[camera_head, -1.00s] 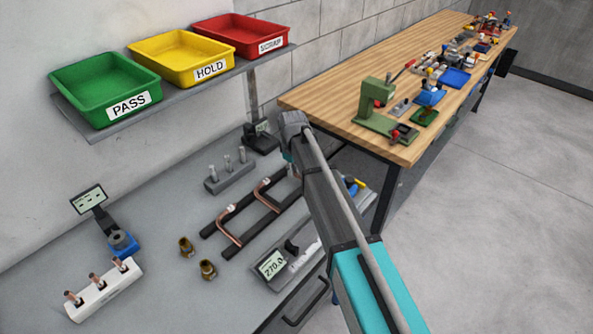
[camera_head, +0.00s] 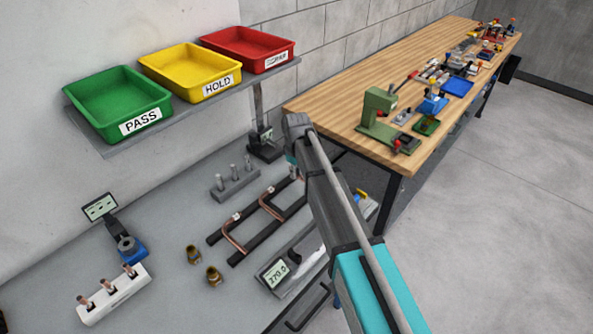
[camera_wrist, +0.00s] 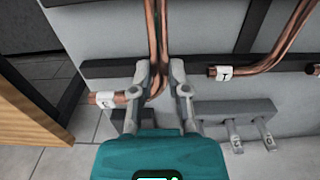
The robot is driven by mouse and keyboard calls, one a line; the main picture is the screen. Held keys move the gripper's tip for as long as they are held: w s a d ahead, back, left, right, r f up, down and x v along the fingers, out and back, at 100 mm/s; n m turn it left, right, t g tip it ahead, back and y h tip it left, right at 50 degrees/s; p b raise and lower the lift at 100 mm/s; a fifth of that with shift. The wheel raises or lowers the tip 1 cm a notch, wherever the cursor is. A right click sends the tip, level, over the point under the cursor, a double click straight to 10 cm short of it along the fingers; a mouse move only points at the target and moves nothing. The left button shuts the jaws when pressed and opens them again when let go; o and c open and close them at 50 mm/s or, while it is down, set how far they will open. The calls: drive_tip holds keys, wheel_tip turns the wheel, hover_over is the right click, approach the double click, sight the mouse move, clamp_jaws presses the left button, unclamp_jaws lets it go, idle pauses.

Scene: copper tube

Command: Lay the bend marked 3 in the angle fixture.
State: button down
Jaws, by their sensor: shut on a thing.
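In the wrist view, my gripper (camera_wrist: 160,80) is shut on a copper bend (camera_wrist: 152,35) near its corner. One leg runs left to a white label (camera_wrist: 104,98); its mark is too unclear to read. The held bend is by the dark rails (camera_wrist: 105,68); I cannot tell whether it touches them. In the head view, my arm hides most of the gripper. Two other bends, one (camera_head: 229,240) and another (camera_head: 270,207), lie across the rails (camera_head: 250,252). A device with a display reading 270.0 (camera_head: 277,272) stands in front; I cannot tell if it is the angle fixture.
A grey peg block (camera_head: 235,184) stands behind the rails. Brass fittings (camera_head: 213,276), a white tube holder (camera_head: 115,297) and a blue gauge (camera_head: 128,248) are left. Green (camera_head: 118,100), yellow (camera_head: 190,70) and red (camera_head: 248,50) trays sit on a shelf above. A wooden bench (camera_head: 340,105) is right.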

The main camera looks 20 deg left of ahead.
drive_tip(key=s+d+r+p, duration=0.1)
drive_tip(key=s+r+p, duration=0.7)
drive_tip(key=s, duration=0.5)
drive_tip(key=shift+r, duration=0.5)
drive_tip(key=shift+f, duration=0.15)
wheel_tip(320, 180, down, 4)
drive_tip(key=b, duration=0.4)
drive_tip(key=shift+s, duration=0.2)
